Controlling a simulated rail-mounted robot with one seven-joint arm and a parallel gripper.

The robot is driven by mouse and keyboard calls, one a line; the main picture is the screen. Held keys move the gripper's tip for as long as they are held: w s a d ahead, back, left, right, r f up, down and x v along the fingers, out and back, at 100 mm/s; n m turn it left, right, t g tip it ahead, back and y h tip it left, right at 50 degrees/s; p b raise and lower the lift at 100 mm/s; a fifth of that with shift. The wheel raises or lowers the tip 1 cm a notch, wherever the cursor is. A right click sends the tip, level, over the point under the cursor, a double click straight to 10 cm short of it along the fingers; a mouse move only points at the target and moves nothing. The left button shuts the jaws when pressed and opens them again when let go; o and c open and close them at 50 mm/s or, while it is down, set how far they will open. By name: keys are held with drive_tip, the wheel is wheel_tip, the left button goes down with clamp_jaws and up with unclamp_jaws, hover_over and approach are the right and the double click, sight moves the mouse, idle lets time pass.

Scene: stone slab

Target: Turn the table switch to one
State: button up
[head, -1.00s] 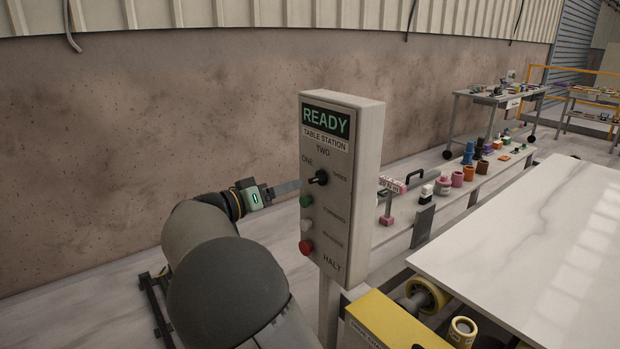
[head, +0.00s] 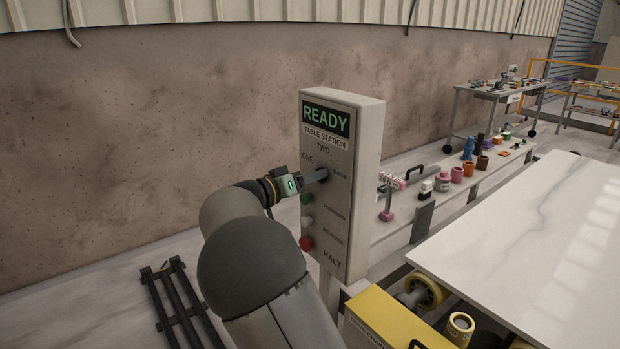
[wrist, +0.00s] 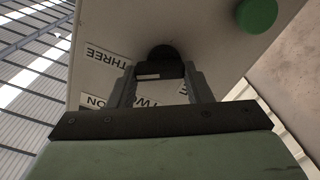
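The table switch is a black rotary knob (wrist: 162,58) on the grey panel (head: 366,140) headed "READY" and "TABLE STATION". Labels ONE (head: 307,155), TWO (head: 323,148) and THREE (head: 340,176) surround it. My gripper (head: 321,175) reaches the panel from the left at the knob, covering most of it in the head view. In the wrist view my gripper (wrist: 161,75) has one finger on each side of the knob's bar, with little or no visible gap. I cannot tell whether the fingers press on it. A white mark shows on the bar; the setting is unclear.
Below the knob are a green button (wrist: 257,14), a white button (head: 307,222) and a red button (head: 306,243). A white slab (head: 530,235) and yellow machine part (head: 385,320) lie to the right. A low bench behind holds several small items. A wall stands behind.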

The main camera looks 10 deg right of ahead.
drive_tip(key=shift+n, duration=0.3)
drive_tip(key=n+p, duration=0.3)
drive_tip(key=n, duration=0.4)
drive_tip(key=n+p, duration=0.3)
drive_tip(key=n, duration=0.5)
drive_tip(key=n+p, duration=0.4)
drive_tip(key=n, duration=0.4)
drive_tip(key=shift+w+a+f, duration=0.25)
drive_tip(key=shift+w+f, duration=0.1)
drive_tip(key=shift+w, duration=0.05)
drive_tip(key=shift+n, duration=0.3)
drive_tip(key=o, duration=1)
